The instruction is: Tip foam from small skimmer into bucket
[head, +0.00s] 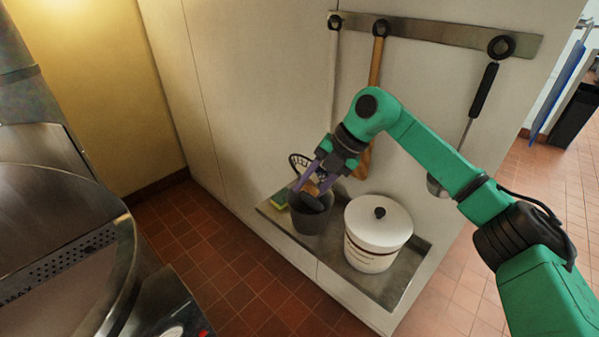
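A dark grey bucket (312,222) stands on the low metal shelf, left of a white lidded tub. My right gripper (311,187) points down at the bucket's mouth. Its fingers are around a brown piece that looks like the small skimmer's handle. A dark, mesh-like hoop (298,161) shows just above and left of the fingers and looks like the small skimmer's head. The fingers and the bucket rim hide part of it. I cannot see any foam at this size. My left gripper is not in view.
The white lidded tub (374,246) stands close to the right of the bucket on the metal shelf (407,270). Long-handled tools hang from the wall rail (430,34). A large steel kettle (60,240) is at left; tiled floor lies between.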

